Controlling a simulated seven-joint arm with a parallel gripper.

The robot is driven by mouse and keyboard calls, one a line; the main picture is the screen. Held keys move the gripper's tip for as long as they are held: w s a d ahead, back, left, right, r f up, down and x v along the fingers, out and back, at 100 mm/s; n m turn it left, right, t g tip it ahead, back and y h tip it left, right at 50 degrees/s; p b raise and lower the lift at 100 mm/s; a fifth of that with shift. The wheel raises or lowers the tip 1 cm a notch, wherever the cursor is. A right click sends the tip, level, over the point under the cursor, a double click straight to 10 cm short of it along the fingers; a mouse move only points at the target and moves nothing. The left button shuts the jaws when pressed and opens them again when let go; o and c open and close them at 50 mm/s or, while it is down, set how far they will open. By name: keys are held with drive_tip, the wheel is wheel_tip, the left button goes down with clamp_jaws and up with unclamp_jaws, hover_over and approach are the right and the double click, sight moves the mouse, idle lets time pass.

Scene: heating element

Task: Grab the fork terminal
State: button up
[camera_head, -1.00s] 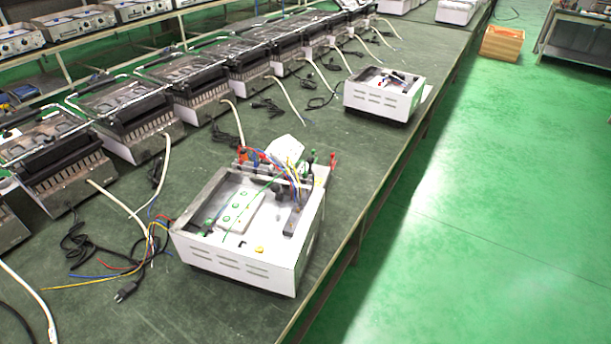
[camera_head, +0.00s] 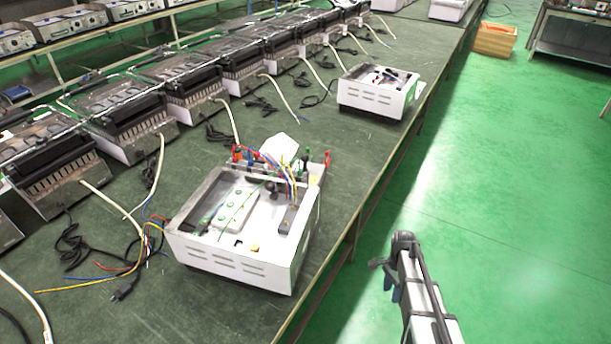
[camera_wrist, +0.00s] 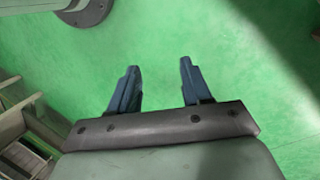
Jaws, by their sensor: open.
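My gripper (camera_wrist: 158,88) is open and empty in the wrist view, its two blue fingers apart above the green floor. In the head view my gripper (camera_head: 390,283) hangs over the floor, to the right of the bench and apart from it. A white test box (camera_head: 235,262) stands on the bench, left of my gripper. Coloured wires and terminals (camera_head: 285,175) crowd its back edge, with red ones at both ends. Loose red, blue and yellow wire ends (camera_head: 100,275) lie on the bench to its left. I cannot tell which piece is the fork terminal at this size.
The green bench (camera_head: 345,165) has a row of grey appliances (camera_head: 125,115) with cables along its left. A second white box (camera_head: 375,95) stands farther back. A wooden crate (camera_head: 495,40) sits on the floor. The floor (camera_head: 500,200) right of the bench is clear.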

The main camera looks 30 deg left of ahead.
drive_tip(key=w+a+r+m+t, duration=0.1)
drive_tip(key=w+a+r+m, duration=0.1)
drive_tip(key=w+a+r, duration=0.7)
wheel_tip(320, 180, up, 34)
drive_tip(key=m+t+y, duration=0.1)
drive_tip(key=m+t, duration=0.1)
drive_tip(key=m, duration=0.5)
hover_over(300, 170)
wheel_tip(300, 170, down, 13)
drive_tip(key=shift+w+a+f, duration=0.1)
drive_tip(key=shift+f, duration=0.1)
drive_tip(key=shift+c, duration=0.4)
clamp_jaws()
